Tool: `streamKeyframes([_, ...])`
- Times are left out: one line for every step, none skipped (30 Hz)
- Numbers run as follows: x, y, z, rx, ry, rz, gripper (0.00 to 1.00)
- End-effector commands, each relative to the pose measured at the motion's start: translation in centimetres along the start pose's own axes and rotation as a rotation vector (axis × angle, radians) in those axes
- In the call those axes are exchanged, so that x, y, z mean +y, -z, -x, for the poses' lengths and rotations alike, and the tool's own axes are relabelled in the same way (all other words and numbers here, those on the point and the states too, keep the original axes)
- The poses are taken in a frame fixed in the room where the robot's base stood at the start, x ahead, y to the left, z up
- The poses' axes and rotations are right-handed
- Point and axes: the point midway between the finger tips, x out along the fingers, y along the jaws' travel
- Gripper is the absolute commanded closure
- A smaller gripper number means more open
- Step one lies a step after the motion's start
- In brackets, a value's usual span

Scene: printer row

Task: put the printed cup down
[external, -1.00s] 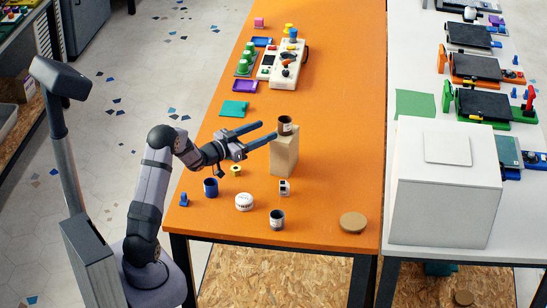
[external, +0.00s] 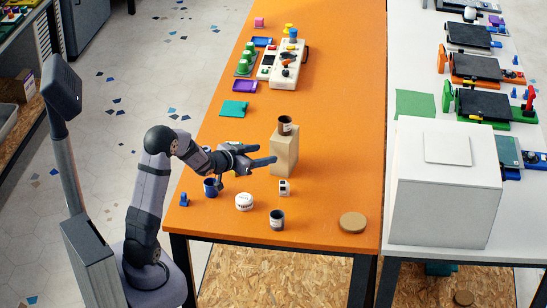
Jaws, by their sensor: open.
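A dark brown cup with a pale printed label (external: 285,125) stands upright on top of a tan block (external: 284,152) on the orange table. Another dark cup with a pale label (external: 277,221) stands near the table's front edge. I cannot tell for sure which is the task's printed cup. My gripper (external: 262,160) is open and empty, left of the block and lower than the cup on it. Its fingers point right, and their tips appear close to the block's left side. I cannot tell whether they touch it.
A blue cup (external: 210,187), a white round tub (external: 244,202) and a small white box (external: 285,187) stand near my gripper. A tan disc (external: 352,222) lies at front right. A control panel (external: 284,66) is farther back. Bare table lies right of the block.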

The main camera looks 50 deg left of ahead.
Motion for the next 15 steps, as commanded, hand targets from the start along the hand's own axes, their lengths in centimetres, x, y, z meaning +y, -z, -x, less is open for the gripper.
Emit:
streamKeyframes([1.7, -1.1, 1.0, -0.079, 0.011, -0.007, 0.46])
streamKeyframes([2.5, -2.1, 1.6, -0.133, 0.020, -0.010, 0.46])
streamKeyframes([3.5, -3.4, 2.7, -0.205, 0.029, -0.012, 0.46])
streamKeyframes([4.4, -4.5, 3.6, -0.260, 0.034, -0.015, 0.46])
streamKeyframes([5.2, -5.6, 4.6, -0.316, 0.038, -0.017, 0.46])
streamKeyframes([6.3, -7.1, 6.1, -0.391, 0.039, -0.021, 0.46])
streamKeyframes([7.2, -8.2, 7.3, -0.448, 0.038, -0.024, 0.46])
streamKeyframes([8.0, -9.3, 8.7, -0.506, 0.035, -0.027, 0.46])
streamKeyframes([9.2, -10.9, 10.6, -0.582, 0.029, -0.032, 0.46])
streamKeyframes([10.0, -11.9, 12.1, -0.638, 0.022, -0.035, 0.46])
streamKeyframes([10.8, -13.0, 13.6, -0.693, 0.013, -0.039, 0.46])
streamKeyframes([11.9, -14.3, 15.7, -0.763, 0.001, -0.045, 0.46])
streamKeyframes([12.6, -15.2, 17.2, -0.813, -0.010, -0.048, 0.46])
streamKeyframes([13.2, -16.1, 18.7, -0.862, -0.021, -0.053, 0.46])
streamKeyframes([14.1, -17.1, 20.6, -0.921, -0.036, -0.059, 0.46])
